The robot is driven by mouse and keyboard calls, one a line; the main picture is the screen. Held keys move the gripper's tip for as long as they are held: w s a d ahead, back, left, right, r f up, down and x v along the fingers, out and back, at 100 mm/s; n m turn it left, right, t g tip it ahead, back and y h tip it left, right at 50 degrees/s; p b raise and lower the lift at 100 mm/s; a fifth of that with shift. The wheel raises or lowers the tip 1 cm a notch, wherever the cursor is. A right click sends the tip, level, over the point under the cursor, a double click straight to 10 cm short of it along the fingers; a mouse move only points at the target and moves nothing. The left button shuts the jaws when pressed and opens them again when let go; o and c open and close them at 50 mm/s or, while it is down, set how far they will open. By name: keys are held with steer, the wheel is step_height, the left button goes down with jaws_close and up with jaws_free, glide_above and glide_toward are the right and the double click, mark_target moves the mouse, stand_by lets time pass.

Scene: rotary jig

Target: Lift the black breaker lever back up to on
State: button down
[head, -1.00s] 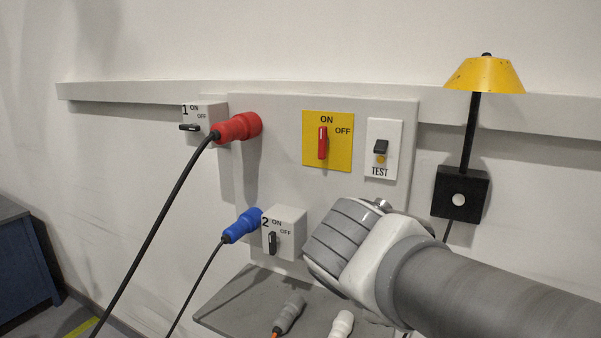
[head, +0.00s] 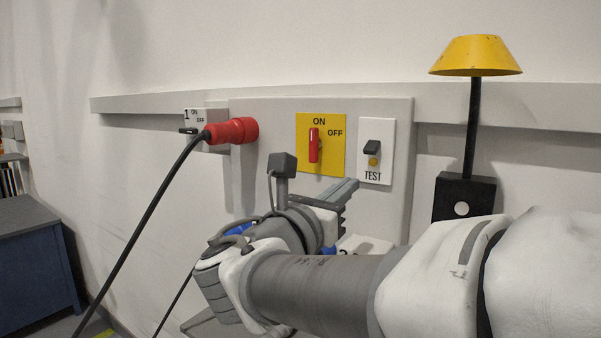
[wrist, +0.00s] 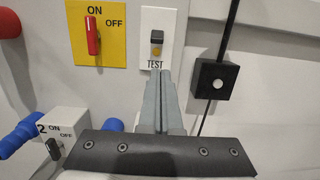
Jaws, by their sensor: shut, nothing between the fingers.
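The black breaker lever (head: 371,147) sits on a white plate (head: 386,128) marked TEST, right of the yellow switch panel. A small yellow button (head: 373,161) is just below it. The lever also shows in the wrist view (wrist: 157,37), near the top centre; I cannot tell its exact tilt. My gripper (head: 353,184) is shut and empty, its fingers pointing toward the wall panel. In the wrist view the closed fingertips (wrist: 161,74) appear just below the TEST label, below the lever. A gap to the plate cannot be judged.
A red rotary switch (head: 313,145) is on the yellow panel (head: 335,155). A red plug (head: 232,131) with a black cable is at left. A black box (head: 464,198) with a yellow-shaded lamp (head: 476,56) is at right. Switch box 2 (wrist: 62,135) is lower left in the wrist view.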

mark_target(375, 160)
steer(key=shift+a+r, duration=0.1)
steer(key=shift+a, duration=0.05)
steer(key=shift+w, duration=0.1)
steer(key=x, duration=1)
steer(key=shift+r+p, duration=0.15)
steer(key=shift+p, duration=0.35)
steer(key=shift+r+p, duration=0.2)
steer(key=shift+p, duration=0.45)
steer(key=shift+f, duration=0.1)
